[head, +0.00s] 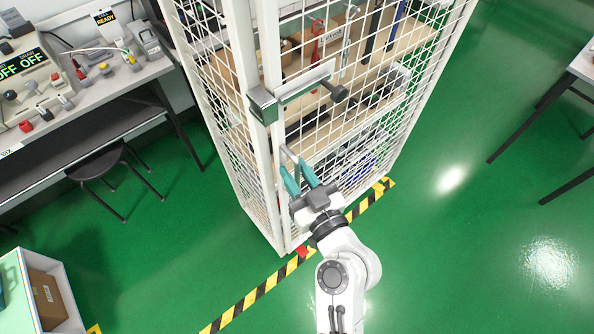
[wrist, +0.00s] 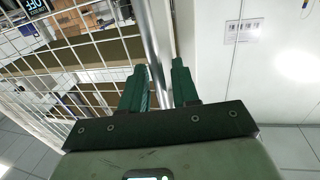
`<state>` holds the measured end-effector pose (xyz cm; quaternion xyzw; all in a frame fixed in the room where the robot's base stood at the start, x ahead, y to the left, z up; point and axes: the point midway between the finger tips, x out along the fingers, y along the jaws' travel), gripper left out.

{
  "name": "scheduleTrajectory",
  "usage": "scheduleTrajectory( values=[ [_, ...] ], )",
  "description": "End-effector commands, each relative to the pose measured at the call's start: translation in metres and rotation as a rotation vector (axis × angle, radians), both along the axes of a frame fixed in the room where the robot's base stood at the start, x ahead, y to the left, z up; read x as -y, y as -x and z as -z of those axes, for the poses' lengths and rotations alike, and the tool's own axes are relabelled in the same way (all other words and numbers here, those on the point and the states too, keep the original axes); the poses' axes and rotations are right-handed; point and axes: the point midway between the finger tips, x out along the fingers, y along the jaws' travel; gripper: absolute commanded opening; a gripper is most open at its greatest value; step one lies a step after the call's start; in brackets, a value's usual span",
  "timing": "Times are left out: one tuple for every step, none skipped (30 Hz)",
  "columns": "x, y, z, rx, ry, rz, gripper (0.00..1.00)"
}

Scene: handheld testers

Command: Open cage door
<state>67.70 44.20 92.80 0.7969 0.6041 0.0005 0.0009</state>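The cage (head: 340,125) is a tall white mesh cabinet with shelves in the middle of the head view. Its door has a metal latch box (head: 263,105) with a bar and a dark knob (head: 338,92). A grey metal handle (head: 287,152) shows on the cage front below the latch. My gripper (head: 299,170) has teal fingers that stand apart, at the lower end of this handle. In the wrist view a grey bar (wrist: 153,50) runs between the fingers of my gripper (wrist: 160,66), with a gap at the right finger. Whether either finger touches it is unclear. The door looks closed.
A grey desk with control panels (head: 35,85) and a stool (head: 100,165) stand at the left. An open box (head: 45,290) is at the lower left. Yellow-black tape (head: 262,287) marks the floor by the cage. Green floor (head: 470,230) is clear at the right, before another table.

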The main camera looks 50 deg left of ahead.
Motion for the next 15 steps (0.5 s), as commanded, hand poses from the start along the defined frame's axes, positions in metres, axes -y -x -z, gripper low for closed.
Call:
scheduleTrajectory(
  values=[
    [-0.0001, 0.0000, 0.0002, 0.000, 0.000, 0.000, 0.30],
    [0.0000, 0.0000, 0.0002, 0.000, 0.000, 0.000, 0.30],
    [0.0001, 0.0000, 0.0002, 0.000, 0.000, 0.000, 0.30],
    [0.0001, 0.0000, 0.0002, 0.000, 0.000, 0.000, 0.30],
    [0.0002, 0.0001, 0.0001, 0.000, 0.000, 0.000, 0.30],
    [0.0002, 0.0001, 0.0001, 0.000, 0.000, 0.000, 0.26],
    [0.0002, 0.0001, 0.0001, 0.000, 0.000, 0.000, 0.23],
    [0.0003, 0.0001, 0.0001, 0.000, 0.000, 0.000, 0.20],
    [0.0003, 0.0001, 0.0001, 0.000, 0.000, 0.000, 0.17],
    [0.0003, 0.0001, 0.0001, 0.000, 0.000, 0.000, 0.14],
    [0.0003, 0.0001, 0.0001, 0.000, 0.000, 0.000, 0.11],
    [0.0004, 0.0001, 0.0001, 0.000, 0.000, 0.000, 0.07],
    [0.0004, 0.0001, 0.0001, 0.000, 0.000, 0.000, 0.04],
    [0.0004, 0.0001, 0.0001, 0.000, 0.000, 0.000, 0.01],
    [0.0004, 0.0001, 0.0001, 0.000, 0.000, 0.000, 0.00]
  ],
)
